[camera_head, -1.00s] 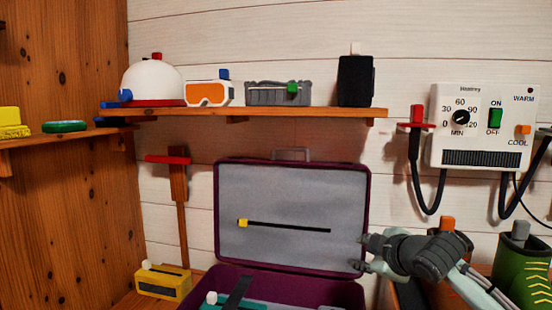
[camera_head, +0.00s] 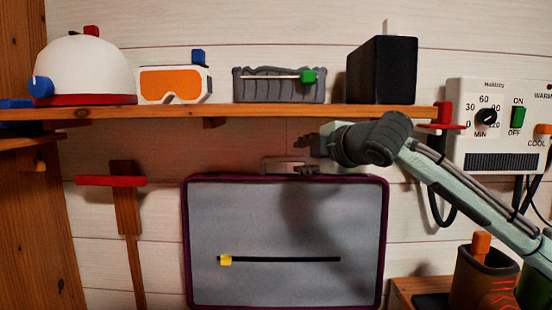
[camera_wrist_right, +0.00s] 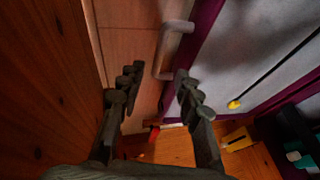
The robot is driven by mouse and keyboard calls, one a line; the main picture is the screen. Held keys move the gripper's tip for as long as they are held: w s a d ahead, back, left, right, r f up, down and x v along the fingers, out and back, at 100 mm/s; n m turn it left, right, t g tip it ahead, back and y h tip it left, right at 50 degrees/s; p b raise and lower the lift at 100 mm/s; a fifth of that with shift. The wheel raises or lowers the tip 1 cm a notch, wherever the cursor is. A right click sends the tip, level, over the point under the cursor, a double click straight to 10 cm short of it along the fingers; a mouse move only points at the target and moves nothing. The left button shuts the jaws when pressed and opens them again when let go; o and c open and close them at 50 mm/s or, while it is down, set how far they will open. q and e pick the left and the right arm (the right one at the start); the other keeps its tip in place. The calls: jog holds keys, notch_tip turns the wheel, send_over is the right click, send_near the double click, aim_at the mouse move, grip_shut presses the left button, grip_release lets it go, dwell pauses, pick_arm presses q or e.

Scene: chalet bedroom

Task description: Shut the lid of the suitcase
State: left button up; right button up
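The suitcase lid (camera_head: 290,220) stands open and upright against the wall, with a purple rim and grey lining. A black strap with a yellow tab (camera_head: 280,259) crosses the lining. A grey handle (camera_head: 284,163) sits on the lid's top edge. My right gripper (camera_head: 310,151) is at the right end of the handle, just above the lid. In the right wrist view the gripper (camera_wrist_right: 157,82) has its fingers apart, with nothing between the tips; the handle (camera_wrist_right: 170,48) lies just beyond them, beside the purple lid edge (camera_wrist_right: 206,25). My left gripper is not in view. The suitcase base is below the head view.
A wooden shelf (camera_head: 230,112) runs close above the lid and my right gripper. It holds a white helmet (camera_head: 90,70), orange goggles (camera_head: 174,84), a grey item (camera_head: 280,87) and a black box (camera_head: 382,70). A heater control box (camera_head: 500,120) hangs at right.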

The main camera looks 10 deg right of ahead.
aim_at(286, 160)
jog(key=x, duration=0.7)
jog(key=shift+w, duration=0.1)
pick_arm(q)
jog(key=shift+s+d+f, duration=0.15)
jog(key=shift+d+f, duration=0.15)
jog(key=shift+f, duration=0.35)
pick_arm(e)
jog(key=shift+w, duration=0.1)
jog(key=shift+c, duration=0.5)
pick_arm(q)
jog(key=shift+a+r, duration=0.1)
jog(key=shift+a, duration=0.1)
pick_arm(e)
grip_shut()
